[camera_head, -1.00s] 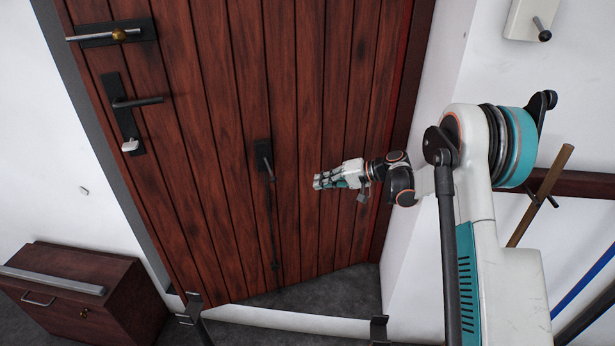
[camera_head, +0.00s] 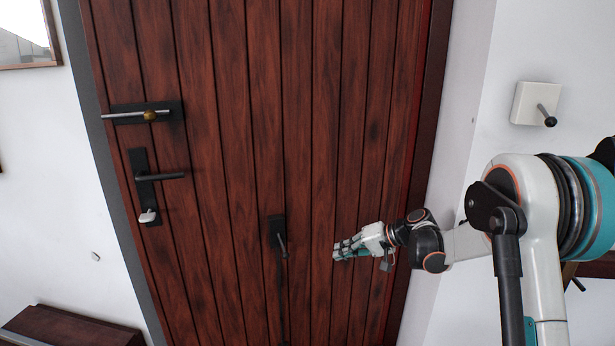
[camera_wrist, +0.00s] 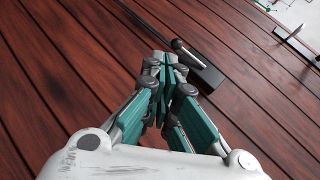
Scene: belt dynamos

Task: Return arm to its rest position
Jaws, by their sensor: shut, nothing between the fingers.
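My gripper (camera_head: 338,251) is stretched out in front of the wooden door (camera_head: 336,120), to the right of the door's middle. It is shut and empty, and its fingers meet in the wrist view (camera_wrist: 164,62). My arm reaches in from the right side of the head view. The gripper appears clear of the door surface, though the exact gap cannot be told.
The door carries an upper bolt-like handle (camera_head: 145,114), a lever handle (camera_head: 158,177) and a low dark handle (camera_head: 279,238). A white wall switch (camera_head: 536,104) is at the right. A dark wooden cabinet (camera_head: 70,328) stands at the lower left.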

